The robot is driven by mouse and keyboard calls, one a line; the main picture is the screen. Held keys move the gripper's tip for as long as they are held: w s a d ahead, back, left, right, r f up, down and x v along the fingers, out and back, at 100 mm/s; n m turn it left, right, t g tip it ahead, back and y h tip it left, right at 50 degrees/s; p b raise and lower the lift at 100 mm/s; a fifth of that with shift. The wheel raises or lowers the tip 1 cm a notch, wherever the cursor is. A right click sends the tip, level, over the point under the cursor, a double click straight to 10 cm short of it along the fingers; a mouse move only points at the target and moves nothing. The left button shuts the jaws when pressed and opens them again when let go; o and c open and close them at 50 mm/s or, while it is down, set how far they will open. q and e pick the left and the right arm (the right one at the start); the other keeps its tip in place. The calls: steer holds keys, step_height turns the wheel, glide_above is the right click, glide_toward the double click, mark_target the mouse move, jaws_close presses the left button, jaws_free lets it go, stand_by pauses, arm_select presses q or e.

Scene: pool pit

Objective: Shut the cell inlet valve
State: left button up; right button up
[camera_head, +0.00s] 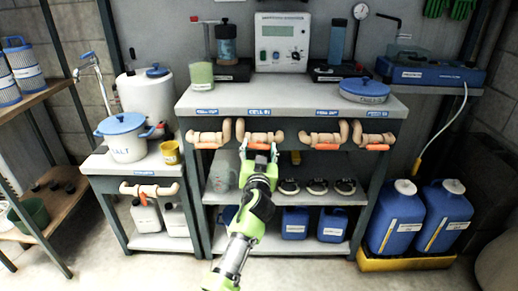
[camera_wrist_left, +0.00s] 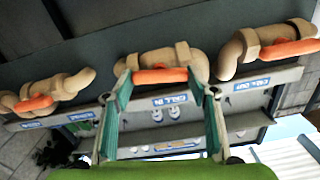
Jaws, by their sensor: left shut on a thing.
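The cell inlet valve is the tan pipe (camera_head: 240,127) under the bench's front edge, above the "CELL IN" label (camera_wrist_left: 157,99) in the left wrist view. Its orange handle (camera_wrist_left: 160,76) lies along the pipe (camera_wrist_left: 150,58). My left gripper (camera_wrist_left: 160,82) is shut on this handle, with one green finger at each end of it. In the head view my left gripper (camera_head: 259,148) reaches up from below to the handle and partly hides it. My right gripper is in neither view.
Similar orange-handled valves sit left (camera_head: 208,138) and right, the near right one being cell outlet (camera_head: 322,139). Another valve (camera_head: 149,190) is on the lower side bench. Below is a shelf (camera_head: 220,198) with dark round items. Blue jugs (camera_head: 396,215) stand at right.

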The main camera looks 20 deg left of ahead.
arm_select(q)
steer(key=shift+m, duration=1.9)
steer(key=shift+m+p, duration=0.3)
steer(key=shift+m, duration=0.6)
steer(key=m, duration=0.2)
steer(key=shift+d+m+p, duration=0.1)
steer(key=shift+m+p, duration=0.2)
steer(key=shift+m, duration=0.1)
steer(key=m+p, duration=0.1)
steer(key=m, duration=0.4)
steer(key=shift+f+m+p, duration=0.1)
steer(key=shift+m+p, duration=0.3)
steer(key=shift+f+m+p, duration=0.1)
steer(key=shift+m+p, duration=0.25)
steer(key=shift+m, duration=0.75)
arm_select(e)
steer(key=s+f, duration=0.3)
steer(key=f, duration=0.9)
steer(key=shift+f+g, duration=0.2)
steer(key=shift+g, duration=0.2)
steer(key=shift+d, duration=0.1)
arm_select(q)
steer(key=o, duration=1.1)
steer(key=shift+w, duration=0.1)
